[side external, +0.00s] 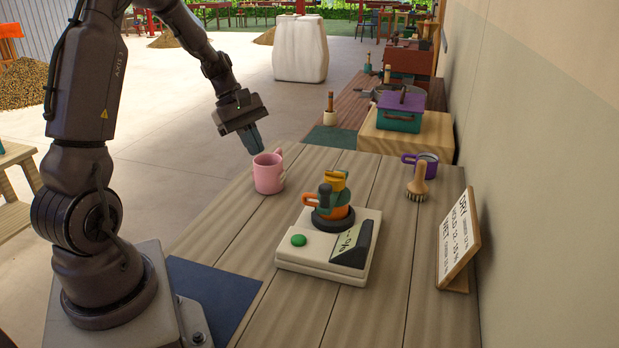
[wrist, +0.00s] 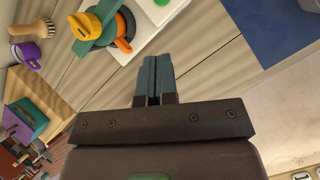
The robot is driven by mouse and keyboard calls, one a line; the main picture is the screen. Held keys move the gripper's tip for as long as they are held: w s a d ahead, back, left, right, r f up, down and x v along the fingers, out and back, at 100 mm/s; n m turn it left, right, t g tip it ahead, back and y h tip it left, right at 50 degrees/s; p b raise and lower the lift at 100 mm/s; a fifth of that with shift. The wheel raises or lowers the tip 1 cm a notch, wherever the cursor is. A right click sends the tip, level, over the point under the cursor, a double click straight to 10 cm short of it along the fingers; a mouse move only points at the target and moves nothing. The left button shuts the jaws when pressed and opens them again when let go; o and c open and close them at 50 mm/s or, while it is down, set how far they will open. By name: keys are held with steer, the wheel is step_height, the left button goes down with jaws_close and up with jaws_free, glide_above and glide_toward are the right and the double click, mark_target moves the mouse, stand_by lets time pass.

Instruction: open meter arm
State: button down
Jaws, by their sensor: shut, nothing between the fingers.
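The moisture meter (side external: 330,245) is a white box on the wooden table, with a green button (side external: 299,240) and a sloped display. On top sits a round dark and orange part with an orange handle and a yellow and dark piece above it, which looks like the meter arm (side external: 333,187). In the wrist view, the yellow piece (wrist: 82,27) and orange ring are at the upper left. My gripper (side external: 256,145) is shut and empty, in the air behind and left of the meter, near the pink mug. Its fingers (wrist: 154,75) are together and apart from the meter.
A pink mug (side external: 268,177) stands close to my gripper. A purple mug (side external: 425,163), a brush (side external: 417,184) and a sign (side external: 459,240) stand on the right, near the wall (side external: 540,150). The table's front boards are clear. A blue mat (side external: 215,290) lies at front left.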

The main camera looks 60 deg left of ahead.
mark_target(334, 184)
steer(key=w+a+r+n+t+h, duration=0.1)
steer(key=w+a+n+t, duration=0.15)
steer(key=n, duration=0.25)
steer(key=w+d+r+x, duration=0.1)
steer(key=d+r+x, duration=0.1)
steer(key=x, duration=1.1)
steer(key=shift+w+d+f, duration=0.2)
steer(key=shift+w+d, duration=0.05)
steer(key=shift+g, duration=0.25)
